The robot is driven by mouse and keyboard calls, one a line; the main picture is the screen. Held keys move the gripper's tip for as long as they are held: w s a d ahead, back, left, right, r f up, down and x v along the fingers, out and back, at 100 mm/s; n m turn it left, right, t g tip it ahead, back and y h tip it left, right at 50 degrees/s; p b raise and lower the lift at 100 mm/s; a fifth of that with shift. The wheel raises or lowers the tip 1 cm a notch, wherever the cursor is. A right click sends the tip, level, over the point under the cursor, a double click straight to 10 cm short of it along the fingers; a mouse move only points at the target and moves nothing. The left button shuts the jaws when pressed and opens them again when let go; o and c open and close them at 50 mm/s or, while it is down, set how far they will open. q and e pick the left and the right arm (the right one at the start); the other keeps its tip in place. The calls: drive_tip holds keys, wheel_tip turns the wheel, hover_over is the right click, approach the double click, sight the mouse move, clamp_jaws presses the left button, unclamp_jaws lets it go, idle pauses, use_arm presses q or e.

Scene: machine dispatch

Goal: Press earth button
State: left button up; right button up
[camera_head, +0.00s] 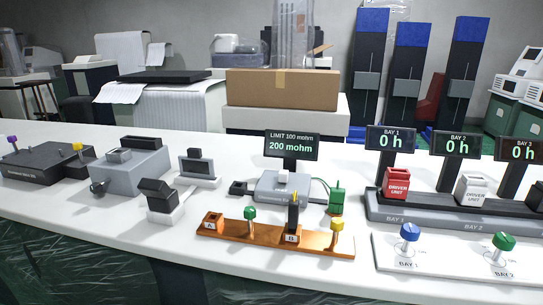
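A grey tester box (285,187) stands mid-table with a small white block, perhaps its button, (284,178) on top. Which part is the earth button cannot be told from a label. A display (292,146) above it reads "LIMIT 100 mohm" and "200 mohm". A green clip-like piece (336,200) stands at its right, with a green cable running toward the box. A small black piece (239,188) is at its left. Neither of my grippers is in view.
An orange board (265,240) with green and yellow knobs lies in front of the tester. Bay racks (470,209) with red and white driver units are at right, above a white plate (440,262) with blue and green knobs. Dark and grey devices (138,170) fill the left.

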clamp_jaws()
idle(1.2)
